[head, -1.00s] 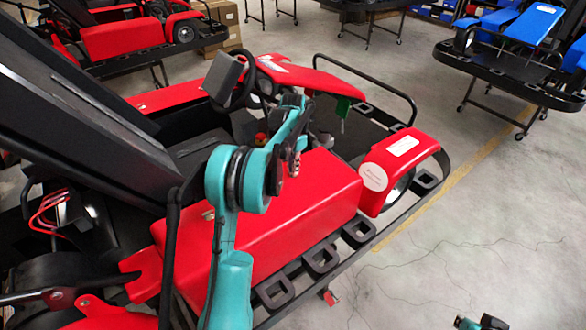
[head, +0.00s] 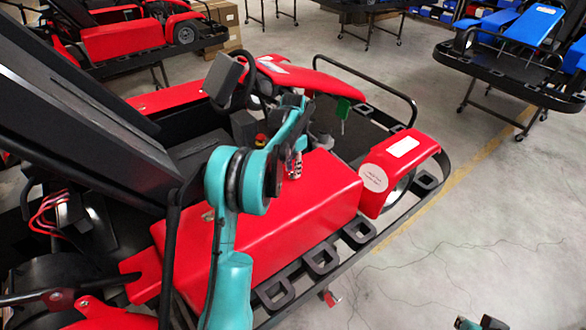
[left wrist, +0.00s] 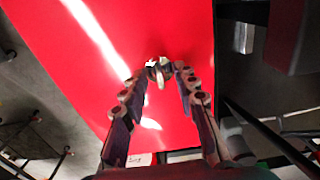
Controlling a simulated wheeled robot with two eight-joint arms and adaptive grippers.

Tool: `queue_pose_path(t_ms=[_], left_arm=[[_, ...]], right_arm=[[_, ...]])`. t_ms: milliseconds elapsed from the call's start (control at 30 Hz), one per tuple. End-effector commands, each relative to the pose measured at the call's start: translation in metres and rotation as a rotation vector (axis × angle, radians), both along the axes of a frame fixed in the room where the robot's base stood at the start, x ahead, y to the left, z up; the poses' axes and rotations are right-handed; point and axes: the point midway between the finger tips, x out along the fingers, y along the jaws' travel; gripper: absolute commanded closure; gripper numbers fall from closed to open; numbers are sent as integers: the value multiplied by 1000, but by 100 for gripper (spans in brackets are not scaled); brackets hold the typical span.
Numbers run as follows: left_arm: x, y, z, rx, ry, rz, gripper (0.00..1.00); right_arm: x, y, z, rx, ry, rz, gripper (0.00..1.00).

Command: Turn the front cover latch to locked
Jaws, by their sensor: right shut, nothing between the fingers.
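The red side cover (head: 310,200) of the kart fills the middle of the left wrist view (left wrist: 175,25). A small latch (left wrist: 160,72) with a dark base and a pale lever sits on it; the lever points down the picture, towards my gripper. My left gripper (left wrist: 166,70) is open, one fingertip on each side of the latch. I cannot tell whether the fingers touch it. In the head view my left gripper (head: 295,165) is small over the cover's far edge and partly hidden by my teal arm. My right gripper (head: 482,323) is at the bottom edge, shut and empty.
A second small metal fitting (head: 208,215) sits at the cover's near end. The steering wheel (head: 238,75), black seat (head: 90,120) and black side rail (head: 320,262) surround the work area. Clear floor (head: 480,230) lies to the right.

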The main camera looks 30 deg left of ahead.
Motion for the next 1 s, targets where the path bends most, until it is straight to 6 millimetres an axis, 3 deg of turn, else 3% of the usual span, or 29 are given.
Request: queue_pose_path(t_ms=[600, 1000], left_arm=[[0, 0, 108, 0, 0, 0, 71], [0, 0, 118, 0, 0, 0, 71]], right_arm=[[0, 0, 0, 0, 0, 0, 100], [0, 0, 0, 0, 0, 0, 100]])
